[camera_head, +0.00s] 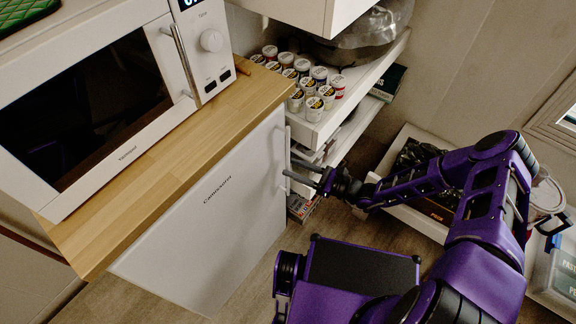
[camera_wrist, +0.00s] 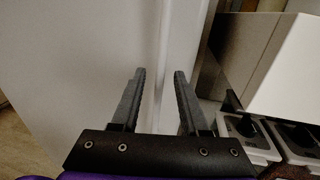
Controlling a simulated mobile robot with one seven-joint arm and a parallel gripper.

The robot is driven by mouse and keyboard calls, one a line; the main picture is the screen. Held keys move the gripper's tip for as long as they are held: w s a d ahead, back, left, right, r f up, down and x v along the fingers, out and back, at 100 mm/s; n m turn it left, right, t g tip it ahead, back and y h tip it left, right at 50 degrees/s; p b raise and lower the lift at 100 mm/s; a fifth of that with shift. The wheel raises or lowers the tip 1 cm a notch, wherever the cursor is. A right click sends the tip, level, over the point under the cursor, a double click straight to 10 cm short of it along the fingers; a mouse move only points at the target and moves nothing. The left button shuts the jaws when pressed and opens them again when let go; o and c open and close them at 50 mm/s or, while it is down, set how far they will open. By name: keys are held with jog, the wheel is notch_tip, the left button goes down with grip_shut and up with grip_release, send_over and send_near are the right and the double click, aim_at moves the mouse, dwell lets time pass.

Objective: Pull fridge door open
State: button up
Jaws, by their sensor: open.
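The white fridge (camera_head: 215,225) stands under a wooden counter, and its door looks closed. Its vertical bar handle (camera_head: 288,150) is near the door's right edge. My gripper (camera_head: 300,172) reaches in from the right at the lower half of the handle, with its two fingers apart. In the wrist view the door (camera_wrist: 80,60) fills the left side. There my open gripper (camera_wrist: 159,85) has one finger on each side of the pale handle (camera_wrist: 161,50). I cannot tell whether either finger touches it.
A white microwave (camera_head: 90,100) sits on the wooden counter (camera_head: 170,165) above the fridge. Shelves with several small cups (camera_head: 315,108) are just right of the door. A low drawer (camera_head: 405,215) with dark items lies behind my arm. Floor (camera_head: 275,265) is clear before the fridge.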

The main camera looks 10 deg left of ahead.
jog(key=shift+w+a, duration=0.25)
jog(key=shift+a, duration=0.95)
grip_shut()
dwell(0.6)
